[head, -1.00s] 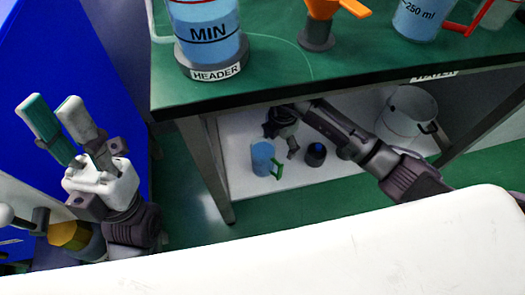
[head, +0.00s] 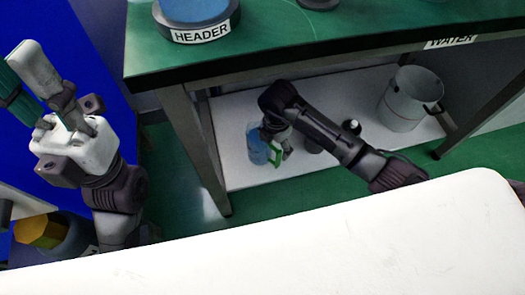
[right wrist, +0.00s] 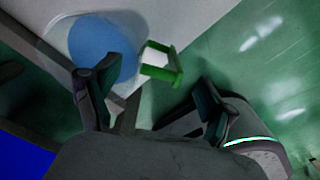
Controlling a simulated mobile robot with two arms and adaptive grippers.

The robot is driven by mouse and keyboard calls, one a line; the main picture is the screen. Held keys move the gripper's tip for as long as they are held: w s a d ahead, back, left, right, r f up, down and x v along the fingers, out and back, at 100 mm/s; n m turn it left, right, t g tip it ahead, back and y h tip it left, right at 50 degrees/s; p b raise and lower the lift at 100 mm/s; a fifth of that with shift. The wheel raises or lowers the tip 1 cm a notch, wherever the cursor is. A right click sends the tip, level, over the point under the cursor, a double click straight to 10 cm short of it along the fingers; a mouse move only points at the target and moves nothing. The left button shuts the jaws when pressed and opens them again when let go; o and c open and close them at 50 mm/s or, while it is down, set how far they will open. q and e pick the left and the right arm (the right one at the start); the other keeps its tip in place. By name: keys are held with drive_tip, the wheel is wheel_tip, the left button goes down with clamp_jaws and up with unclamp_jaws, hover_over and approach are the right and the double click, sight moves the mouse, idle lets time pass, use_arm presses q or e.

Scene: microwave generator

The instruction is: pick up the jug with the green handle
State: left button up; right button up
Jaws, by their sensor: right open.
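The jug (head: 254,147) holds blue liquid and stands upright on the white lower shelf under the green bench. Its green handle (head: 276,155) faces right. In the right wrist view the jug (right wrist: 100,48) is at upper left, and its green handle (right wrist: 176,70) lies between the finger ends. My right gripper (head: 278,140) is open at the handle side of the jug, partly hidden by its own arm. In the right wrist view its fingers (right wrist: 156,82) are spread and not closed on the handle. My left gripper (head: 16,62) is open and empty at the far left, away from the jug.
The bench edge (head: 300,65) and its leg (head: 203,165) frame the shelf (head: 240,182). Dark-topped containers stand right of the jug, partly behind my arm. A white bucket (head: 408,100) stands at the shelf's right. A blue container labelled HEADER (head: 195,15) is on the bench.

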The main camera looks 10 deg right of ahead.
wheel_tip(320, 180, down, 2)
drive_tip(key=shift+f+b, duration=0.1)
drive_tip(key=shift+b, duration=0.2)
clamp_jaws()
drive_tip(key=shift+r, duration=0.2)
